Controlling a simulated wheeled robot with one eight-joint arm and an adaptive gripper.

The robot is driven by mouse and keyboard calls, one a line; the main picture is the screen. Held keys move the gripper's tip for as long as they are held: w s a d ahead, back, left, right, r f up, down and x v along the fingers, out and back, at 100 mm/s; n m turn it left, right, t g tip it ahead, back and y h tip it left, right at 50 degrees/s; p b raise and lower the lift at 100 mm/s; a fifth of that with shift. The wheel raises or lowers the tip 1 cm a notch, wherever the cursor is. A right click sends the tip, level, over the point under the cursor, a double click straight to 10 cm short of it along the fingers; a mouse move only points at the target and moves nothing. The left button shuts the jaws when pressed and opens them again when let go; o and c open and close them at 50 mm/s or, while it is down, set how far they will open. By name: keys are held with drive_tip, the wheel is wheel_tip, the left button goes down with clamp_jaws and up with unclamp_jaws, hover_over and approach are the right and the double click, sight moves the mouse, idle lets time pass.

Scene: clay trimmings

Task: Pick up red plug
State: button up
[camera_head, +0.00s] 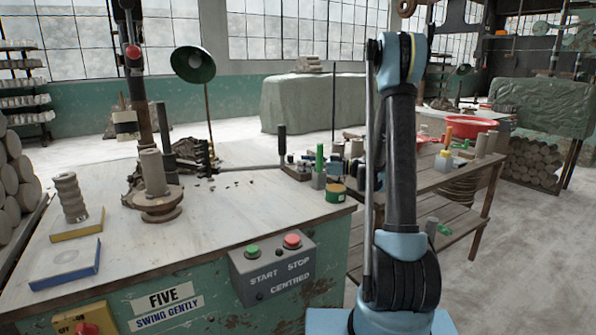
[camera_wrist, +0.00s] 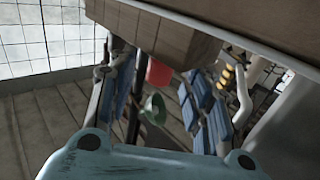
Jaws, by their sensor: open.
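I cannot pick out a red plug for certain in either view. In the head view, a red round STOP button (camera_head: 292,241) sits on the grey control box, and a red knob (camera_head: 86,328) sits on a yellow switch box at the lower left. In the wrist view, a red cup-like object (camera_wrist: 159,72) shows beyond my gripper (camera_wrist: 160,155), close to a green cone shape. My gripper shows there as a pale blue body with two dark round parts at its upper edge. It is open, with nothing seen held. It does not show in the head view.
The left workbench (camera_head: 230,210) carries a clay piece on a wheel (camera_head: 155,190), a yellow tray (camera_head: 78,226) and a blue tray (camera_head: 66,262). A wooden table (camera_head: 455,178) with a red bowl (camera_head: 470,126) stands behind my arm. The floor at right is clear.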

drive_tip(key=shift+w+a, duration=0.25)
drive_tip(key=shift+a, duration=0.9)
drive_tip(key=c, duration=1)
